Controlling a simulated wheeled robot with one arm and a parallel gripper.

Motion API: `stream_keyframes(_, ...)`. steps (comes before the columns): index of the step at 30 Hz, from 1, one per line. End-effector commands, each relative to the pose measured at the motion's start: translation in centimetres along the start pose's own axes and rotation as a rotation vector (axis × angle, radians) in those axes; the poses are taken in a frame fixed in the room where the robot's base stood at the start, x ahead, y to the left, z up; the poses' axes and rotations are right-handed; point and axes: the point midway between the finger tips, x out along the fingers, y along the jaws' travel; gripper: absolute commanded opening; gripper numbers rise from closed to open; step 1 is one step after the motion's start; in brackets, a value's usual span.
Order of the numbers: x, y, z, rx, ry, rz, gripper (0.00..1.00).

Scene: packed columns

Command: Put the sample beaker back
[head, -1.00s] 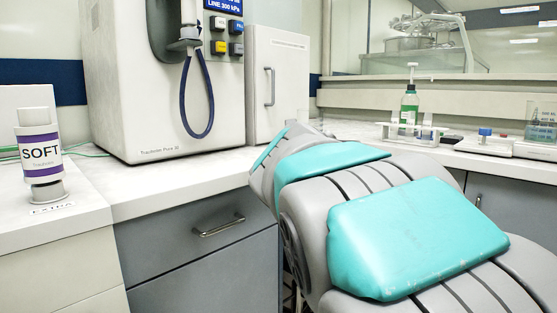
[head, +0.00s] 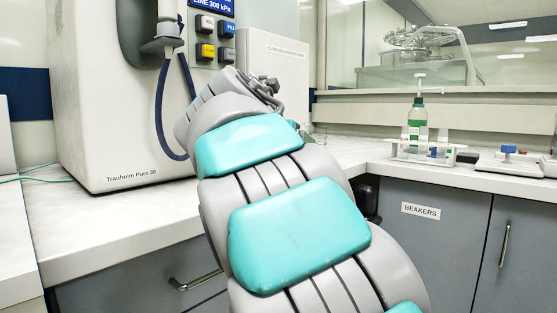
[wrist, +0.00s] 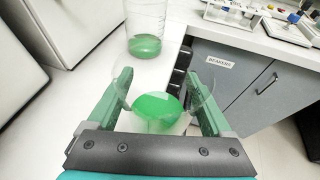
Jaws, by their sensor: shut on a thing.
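In the wrist view my gripper (wrist: 158,80) is shut on a clear beaker with green liquid (wrist: 158,107) between its green fingers. Its clear wall is hard to make out. A second clear beaker (wrist: 145,40) with green liquid stands upright on the white counter beyond the fingers. A grey cabinet door (head: 428,240) under the right counter bears a label, BEAKERS (head: 421,211), which also shows in the wrist view (wrist: 220,62). In the head view my arm hides the fingers and the held beaker.
A large white water unit (head: 120,110) stands on the left counter (head: 120,228). A small device (head: 508,160) is further right. The counter's front edge lies right of my gripper.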

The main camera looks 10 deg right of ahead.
Motion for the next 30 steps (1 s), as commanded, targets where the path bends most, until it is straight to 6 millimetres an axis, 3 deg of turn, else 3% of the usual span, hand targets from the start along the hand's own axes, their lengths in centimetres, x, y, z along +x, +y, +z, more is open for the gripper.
stream_keyframes(21, 6.6, 6.8, 1.5, -0.002, -0.002, 0.003, 0.13)
stream_keyframes(30, 7.5, 7.6, 1.6, -0.002, -0.001, 0.0, 0.13)
